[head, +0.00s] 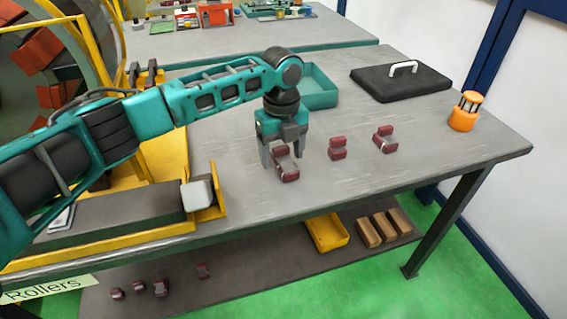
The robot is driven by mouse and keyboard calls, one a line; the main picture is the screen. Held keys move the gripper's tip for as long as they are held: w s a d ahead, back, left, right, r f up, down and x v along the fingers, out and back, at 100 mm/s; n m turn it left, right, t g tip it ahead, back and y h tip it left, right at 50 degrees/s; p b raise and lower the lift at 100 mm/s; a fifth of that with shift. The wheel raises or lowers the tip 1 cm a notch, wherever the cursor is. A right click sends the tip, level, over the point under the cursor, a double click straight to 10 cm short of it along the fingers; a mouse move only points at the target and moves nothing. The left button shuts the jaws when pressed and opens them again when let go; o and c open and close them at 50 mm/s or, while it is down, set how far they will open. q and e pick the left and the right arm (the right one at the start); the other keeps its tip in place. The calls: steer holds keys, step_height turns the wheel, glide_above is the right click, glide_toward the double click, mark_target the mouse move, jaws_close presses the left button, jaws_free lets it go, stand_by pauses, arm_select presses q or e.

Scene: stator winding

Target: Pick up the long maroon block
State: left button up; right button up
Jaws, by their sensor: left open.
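A maroon block (287,171) with a pale part lies on the grey tabletop, below and between the fingers of my left gripper (284,158). The gripper is open and points down, one finger on each side of the block. I cannot tell whether the fingers touch it. The gripper hides part of the block's far end. Two similar maroon blocks, a middle one (338,148) and a right one (384,139), lie to the right. I cannot clearly tell which block is the longest. My right gripper is not in view.
A teal tray (318,97) stands behind the gripper. A black case (400,83) with a white handle and an orange lantern-like object (465,112) are at the right. A yellow fixture (208,200) is at the left. The tabletop (430,150) is clear at the front right.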

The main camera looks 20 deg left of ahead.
arm_select(q)
steer(key=shift+c, duration=0.4)
jaws_close()
steer(key=shift+r, duration=0.15)
